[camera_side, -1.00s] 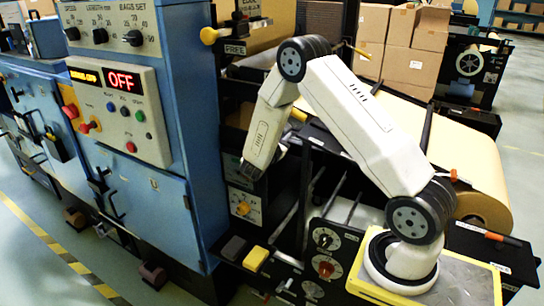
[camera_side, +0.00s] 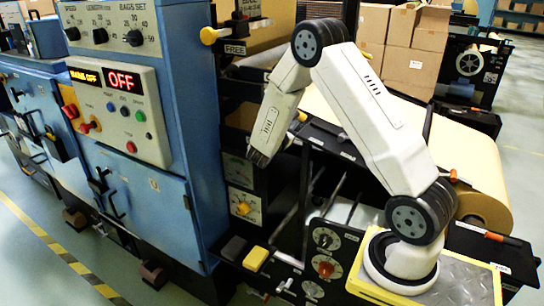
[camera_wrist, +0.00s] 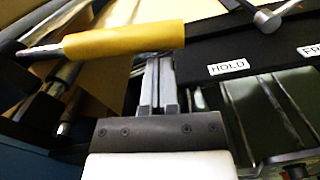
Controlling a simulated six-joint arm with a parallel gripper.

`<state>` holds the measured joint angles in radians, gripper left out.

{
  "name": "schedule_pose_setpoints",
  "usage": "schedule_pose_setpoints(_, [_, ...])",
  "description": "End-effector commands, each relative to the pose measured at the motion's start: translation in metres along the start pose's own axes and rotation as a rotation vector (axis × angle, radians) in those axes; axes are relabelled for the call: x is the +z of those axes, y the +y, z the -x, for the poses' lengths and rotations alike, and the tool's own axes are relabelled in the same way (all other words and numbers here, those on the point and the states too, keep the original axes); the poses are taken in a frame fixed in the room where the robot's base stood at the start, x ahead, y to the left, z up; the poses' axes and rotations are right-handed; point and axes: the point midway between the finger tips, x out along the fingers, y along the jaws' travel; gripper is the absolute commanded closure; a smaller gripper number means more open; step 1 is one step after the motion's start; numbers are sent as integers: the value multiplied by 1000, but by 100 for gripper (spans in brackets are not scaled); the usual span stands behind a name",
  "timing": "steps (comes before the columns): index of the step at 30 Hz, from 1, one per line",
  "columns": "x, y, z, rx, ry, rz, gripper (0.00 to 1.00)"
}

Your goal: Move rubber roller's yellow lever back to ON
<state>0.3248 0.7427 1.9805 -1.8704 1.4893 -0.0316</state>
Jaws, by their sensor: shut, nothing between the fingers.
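In the wrist view a yellow cylindrical lever handle (camera_wrist: 122,40) on a metal rod lies across the upper left. My gripper (camera_wrist: 158,64) is shut and empty, its fingertips just below the handle's right part. I cannot tell whether they touch it. In the side view my gripper (camera_side: 257,160) points down beside the blue cabinet, its fingers mostly lost against dark machinery. A small yellow tip (camera_side: 301,116) shows close behind my arm; I cannot tell if it is the same handle. The red display (camera_side: 123,81) reads OFF.
A black bar with a HOLD label (camera_wrist: 229,67) and a metal lever end (camera_wrist: 267,19) lies right of the fingers. A yellow-knobbed lever (camera_side: 208,35) sits by the FREE label. The kraft roll (camera_side: 478,175) and dark rails crowd the space around my arm.

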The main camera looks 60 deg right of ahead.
Motion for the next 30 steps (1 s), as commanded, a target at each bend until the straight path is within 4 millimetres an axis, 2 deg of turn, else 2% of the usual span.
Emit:
schedule_pose_setpoints(5, [8,-1,0,3,0,47,100])
schedule_pose_setpoints(15, [42,-1,-2,12,-3,239,100])
schedule_pose_setpoints(19, [55,1,-3,13,-4,262,100])
schedule_pose_setpoints(30, [62,2,-3,13,-1,263,100])
